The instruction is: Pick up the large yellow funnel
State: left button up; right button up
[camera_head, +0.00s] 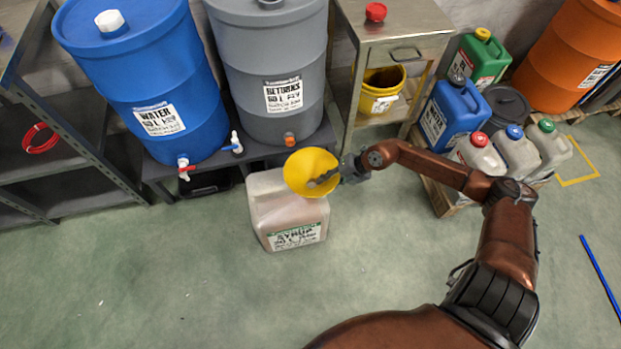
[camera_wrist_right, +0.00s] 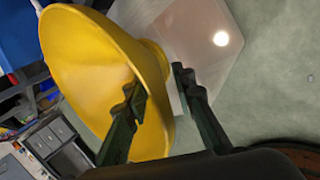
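The large yellow funnel (camera_head: 305,168) is at the top of the pale syrup canister (camera_head: 262,205), its wide mouth facing up towards my head camera. Whether its spout sits in the canister is hidden. In the right wrist view the funnel (camera_wrist_right: 85,60) fills the left half. My right gripper (camera_head: 335,178) is at the funnel's right side. In the wrist view its fingers (camera_wrist_right: 158,85) stand apart across the funnel's wall, one over the inside of the bowl, one outside. I see no clear grip. My left gripper is not in view.
A blue water drum (camera_head: 135,75) and a grey drum (camera_head: 270,60) with taps stand behind the canister. A metal table (camera_head: 400,25) and several jugs (camera_head: 470,150) are at the right. The floor (camera_head: 150,270) in front is clear.

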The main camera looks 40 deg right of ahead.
grip_shut()
jog(key=shift+r, duration=0.1)
dwell(0.6)
